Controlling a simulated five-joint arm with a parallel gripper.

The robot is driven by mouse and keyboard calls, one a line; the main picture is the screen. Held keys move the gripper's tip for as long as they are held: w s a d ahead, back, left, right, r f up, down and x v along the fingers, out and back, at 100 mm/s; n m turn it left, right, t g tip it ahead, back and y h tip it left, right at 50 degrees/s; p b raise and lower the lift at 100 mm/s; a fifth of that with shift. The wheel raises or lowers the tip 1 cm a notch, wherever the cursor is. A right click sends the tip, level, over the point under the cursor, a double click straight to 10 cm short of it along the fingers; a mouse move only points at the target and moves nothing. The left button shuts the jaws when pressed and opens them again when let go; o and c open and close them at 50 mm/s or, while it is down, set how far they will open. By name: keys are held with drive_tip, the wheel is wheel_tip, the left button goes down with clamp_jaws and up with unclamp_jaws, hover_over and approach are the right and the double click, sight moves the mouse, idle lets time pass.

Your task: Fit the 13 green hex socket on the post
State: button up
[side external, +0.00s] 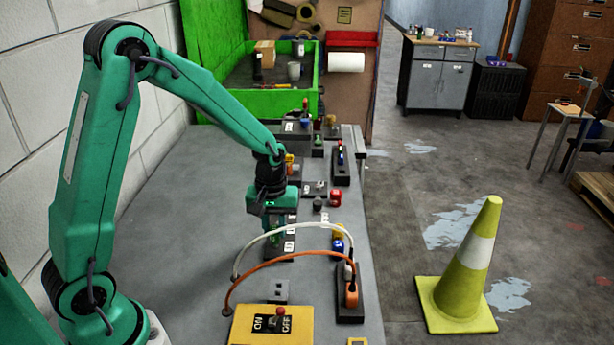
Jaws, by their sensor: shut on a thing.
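My gripper (275,234) points down over a dark block with white number labels (289,247) near the middle of the bench. It is shut on a small green piece, likely the green hex socket, mostly hidden by the fingers. I cannot read the number or tell whether the piece touches the block or a post. The post itself cannot be made out under the gripper.
White and orange cables (285,254) arch over the bench just in front of the gripper. A yellow ON/OFF switch box (250,325) stands nearer. A red piece (335,198) and dark knob (317,204) lie right. The bench's left side (195,220) is clear.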

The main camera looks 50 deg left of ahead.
drive_tip(key=shift+f, duration=0.85)
drive_tip(key=o, duration=1.3)
drive_tip(key=shift+r, duration=0.15)
drive_tip(key=shift+r, duration=3.35)
drive_tip(key=shift+s+d+r, duration=0.1)
drive_tip(key=shift+s+r, duration=0.1)
drive_tip(key=shift+r, duration=0.4)
drive_tip(key=s+d+r+m+t, duration=0.1)
drive_tip(key=s+r+m+t, duration=0.1)
drive_tip(key=s+r+m, duration=0.1)
drive_tip(key=s+d+r+m+t, duration=0.1)
drive_tip(key=s+r+m, duration=0.2)
drive_tip(key=s+r, duration=0.3)
drive_tip(key=s+d+r+m+t, duration=0.1)
drive_tip(key=s+r+m+t, duration=0.1)
drive_tip(key=s, duration=0.5)
drive_tip(key=shift+s+d+r+m+t, duration=0.15)
drive_tip(key=shift+s+r+m, duration=0.1)
drive_tip(key=shift+r, duration=0.4)
drive_tip(key=shift+s+d+r+m+t, duration=0.15)
drive_tip(key=shift+r+m, duration=0.1)
drive_tip(key=shift+r, duration=0.4)
